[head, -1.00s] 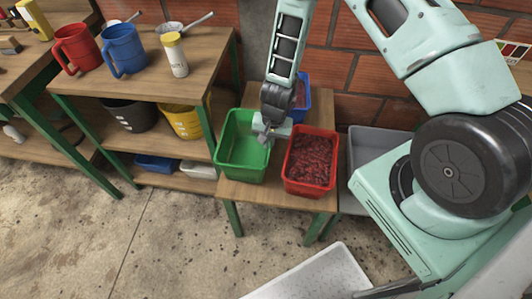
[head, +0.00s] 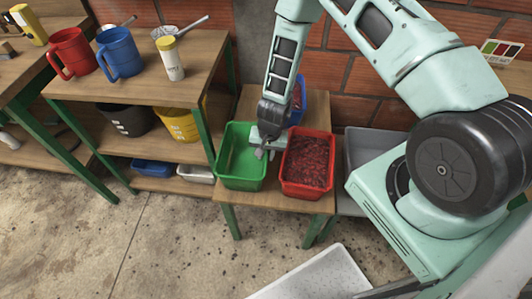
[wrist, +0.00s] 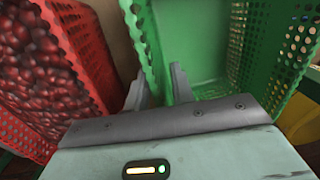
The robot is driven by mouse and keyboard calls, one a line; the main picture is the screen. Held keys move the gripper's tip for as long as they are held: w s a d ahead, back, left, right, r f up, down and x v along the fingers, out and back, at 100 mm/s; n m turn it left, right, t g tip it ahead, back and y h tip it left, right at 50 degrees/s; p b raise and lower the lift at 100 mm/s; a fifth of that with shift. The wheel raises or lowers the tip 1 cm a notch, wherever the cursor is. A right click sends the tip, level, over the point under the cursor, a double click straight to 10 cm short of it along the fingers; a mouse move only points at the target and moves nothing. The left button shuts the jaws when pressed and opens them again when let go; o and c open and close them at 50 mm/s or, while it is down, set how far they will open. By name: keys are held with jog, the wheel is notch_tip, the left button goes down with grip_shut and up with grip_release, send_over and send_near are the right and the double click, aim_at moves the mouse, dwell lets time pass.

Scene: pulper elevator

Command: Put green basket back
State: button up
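The green basket (head: 232,178) looks empty. It sits upright on the low wooden bench (head: 240,199), left of the red basket (head: 312,186) full of red berries. My gripper (head: 265,152) is down at the green basket's right side, by the gap to the red one. In the wrist view my gripper (wrist: 158,88) has its fingers apart, one on each side of the green basket's perforated wall (wrist: 146,45). The left finger is outside, between the green and red baskets (wrist: 75,50); the right finger is inside. The wall's lower part is partly hidden by the gripper.
A blue basket (head: 299,98) stands behind on the bench, partly hidden by my arm. A shelf table (head: 190,75) at left holds red (head: 70,52) and blue (head: 119,52) mugs and a bottle (head: 170,60). A white tray (head: 315,275) is in front.

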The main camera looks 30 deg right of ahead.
notch_tip(320, 180, up, 12)
jog(key=s+a+r+n+y, duration=0.1)
jog(key=s+a+r+n, duration=0.2)
jog(key=a+r, duration=0.4)
jog(key=s+a+r+n+y, duration=0.1)
jog(key=s+a+r+n, duration=0.35)
jog(key=r, duration=0.45)
jog(key=s+r+n+h, duration=0.2)
jog(key=s+r+n, duration=0.5)
jog(key=s+r, duration=0.4)
jog(key=s+p, duration=0.1)
jog(key=s, duration=0.3)
jog(key=shift+a+g, duration=0.2)
jog(key=shift+g, duration=0.1)
